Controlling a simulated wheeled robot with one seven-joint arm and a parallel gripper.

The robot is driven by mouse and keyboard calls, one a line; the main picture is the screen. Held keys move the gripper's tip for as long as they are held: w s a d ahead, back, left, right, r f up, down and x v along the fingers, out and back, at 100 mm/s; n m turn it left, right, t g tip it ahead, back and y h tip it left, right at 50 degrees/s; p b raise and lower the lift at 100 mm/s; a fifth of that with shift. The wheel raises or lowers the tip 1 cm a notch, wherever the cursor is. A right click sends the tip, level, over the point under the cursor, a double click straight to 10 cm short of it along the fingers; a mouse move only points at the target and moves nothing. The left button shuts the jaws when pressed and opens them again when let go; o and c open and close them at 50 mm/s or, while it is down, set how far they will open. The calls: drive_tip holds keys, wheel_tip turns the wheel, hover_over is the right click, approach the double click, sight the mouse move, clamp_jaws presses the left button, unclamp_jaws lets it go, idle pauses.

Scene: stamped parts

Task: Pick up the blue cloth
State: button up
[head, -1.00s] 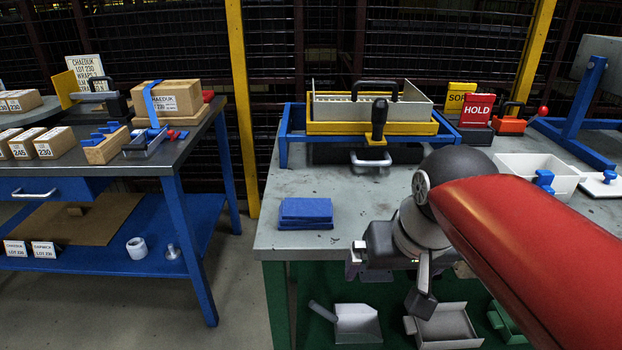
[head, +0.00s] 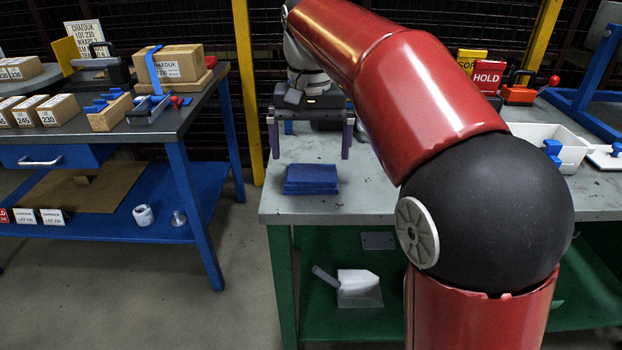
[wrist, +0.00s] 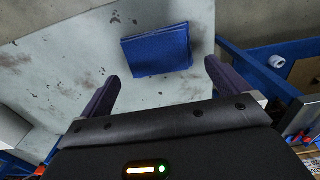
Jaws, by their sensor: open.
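The blue cloth (head: 311,179) lies folded in a flat stack on the grey bench top (head: 350,202), near its front left corner. It also shows in the wrist view (wrist: 157,50), beyond and between my two fingers. My gripper (head: 311,154) is open with its two fingers wide apart and nothing between them. In the head view it is above the bench on the far side of the cloth. The wrist view shows it apart from the cloth. My red arm hides the middle of the bench.
White bin (head: 545,145), red HOLD sign (head: 487,76) and an orange item (head: 519,90) are on the right of the bench. A white scoop (head: 357,288) is on the lower green shelf. A second bench with boxes (head: 178,65) stands left across a gap.

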sight(311, 171)
drive_tip(key=f, duration=0.4)
drive_tip(key=shift+s+b, duration=0.3)
drive_tip(key=shift+b, duration=0.1)
drive_tip(key=shift+f, duration=0.55)
drive_tip(key=shift+c, duration=0.4)
drive_tip(key=c, duration=0.6)
